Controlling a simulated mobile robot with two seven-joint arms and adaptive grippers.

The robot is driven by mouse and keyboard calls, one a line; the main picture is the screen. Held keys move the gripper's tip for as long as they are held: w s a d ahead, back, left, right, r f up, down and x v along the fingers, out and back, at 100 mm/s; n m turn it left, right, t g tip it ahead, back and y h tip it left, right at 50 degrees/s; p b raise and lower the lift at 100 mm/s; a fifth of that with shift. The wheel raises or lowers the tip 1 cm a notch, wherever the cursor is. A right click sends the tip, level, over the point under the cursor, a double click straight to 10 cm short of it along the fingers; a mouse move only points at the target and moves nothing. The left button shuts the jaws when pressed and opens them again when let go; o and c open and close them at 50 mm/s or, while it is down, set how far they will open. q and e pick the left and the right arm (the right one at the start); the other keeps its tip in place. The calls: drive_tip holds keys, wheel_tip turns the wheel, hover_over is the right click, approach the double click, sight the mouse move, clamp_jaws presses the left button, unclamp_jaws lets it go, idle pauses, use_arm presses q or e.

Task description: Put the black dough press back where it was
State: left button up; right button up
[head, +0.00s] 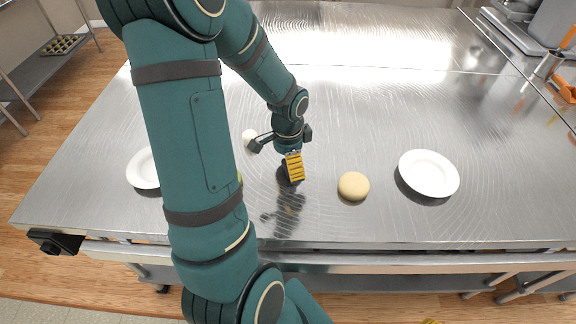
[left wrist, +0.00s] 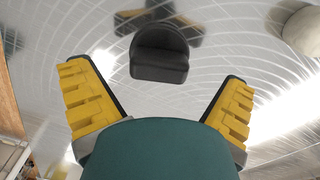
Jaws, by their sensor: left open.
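The black dough press (head: 284,177) stands on the steel table, partly hidden behind a yellow finger pad of my left gripper (head: 277,162). In the left wrist view the press (left wrist: 160,52) shows as a dark rounded block, beyond and between the two spread fingers of the gripper (left wrist: 158,74). The gripper is open and empty, with a gap between each finger and the press. A small yellow sliver (head: 432,321) at the bottom edge of the head view looks like a fingertip of my right gripper; the rest is out of frame.
A tan dough ball (head: 353,186) lies right of the press, and a white plate (head: 429,173) lies further right. A pale ball (head: 249,137) lies behind my left gripper. Another white plate (head: 142,168) is partly hidden by my left arm. The table's far middle is clear.

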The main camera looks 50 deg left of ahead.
use_arm(q)
wheel_tip(320, 180, up, 9)
drive_tip(key=p, duration=0.1)
drive_tip(key=shift+p, duration=0.3)
idle(0.4)
